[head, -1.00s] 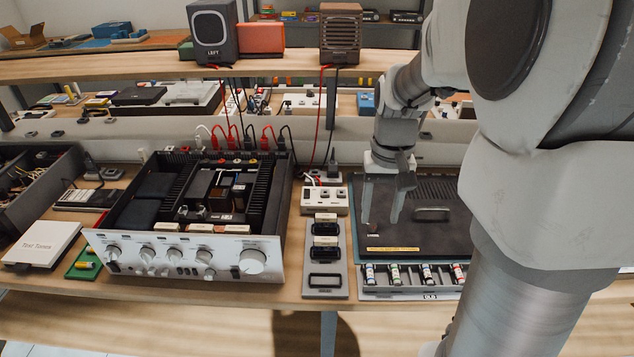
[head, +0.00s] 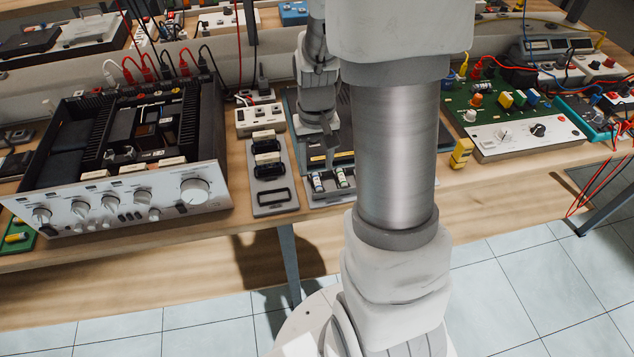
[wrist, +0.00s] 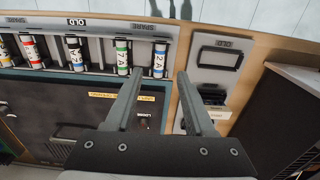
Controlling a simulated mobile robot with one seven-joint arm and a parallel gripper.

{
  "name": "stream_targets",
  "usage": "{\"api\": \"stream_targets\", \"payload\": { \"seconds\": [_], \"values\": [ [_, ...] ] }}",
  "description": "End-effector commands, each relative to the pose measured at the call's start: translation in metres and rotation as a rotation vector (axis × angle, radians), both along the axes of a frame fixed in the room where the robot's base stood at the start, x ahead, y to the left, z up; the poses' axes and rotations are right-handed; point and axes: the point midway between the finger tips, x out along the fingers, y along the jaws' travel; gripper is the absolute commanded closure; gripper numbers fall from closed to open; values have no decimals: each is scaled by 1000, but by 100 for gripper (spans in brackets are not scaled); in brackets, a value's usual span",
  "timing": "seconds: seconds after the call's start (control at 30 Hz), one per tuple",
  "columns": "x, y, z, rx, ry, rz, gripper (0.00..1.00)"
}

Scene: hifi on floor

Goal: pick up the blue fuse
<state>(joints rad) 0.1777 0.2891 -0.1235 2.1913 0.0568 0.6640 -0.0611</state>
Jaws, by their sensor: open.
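The blue fuse (wrist: 159,62) is a white cylinder with a blue band and the marking 2A. It stands in the fuse rack (wrist: 98,27), at the right end of the row in the wrist view. In the head view it is the leftmost visible fuse (head: 317,182). My gripper (wrist: 160,74) is open and empty. Its two fingers appear on either side of the blue fuse in the wrist view; how far above it they are, I cannot tell. In the head view my arm hides part of the rack and the gripper shows only partly.
A green-banded fuse (wrist: 122,56) stands close beside the blue one, with several more along the row. A grey holder plate (wrist: 213,55) lies beside the rack. The silver-fronted amplifier (head: 120,207) stands to the left in the head view, a green circuit board (head: 463,103) to the right.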

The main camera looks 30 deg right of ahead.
Motion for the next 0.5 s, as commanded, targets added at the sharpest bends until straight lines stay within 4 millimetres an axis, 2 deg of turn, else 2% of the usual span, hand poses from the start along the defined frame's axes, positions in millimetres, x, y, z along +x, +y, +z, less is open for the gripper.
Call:
{"api": "stream_targets", "payload": {
  "seconds": [0.1,0.23,0.5],
  "values": [
    [-7,1,-21,1,4,0,46],
    [-8,1,-38,1,3,-1,46],
    [-8,1,-44,0,0,-1,46]
  ]
}}
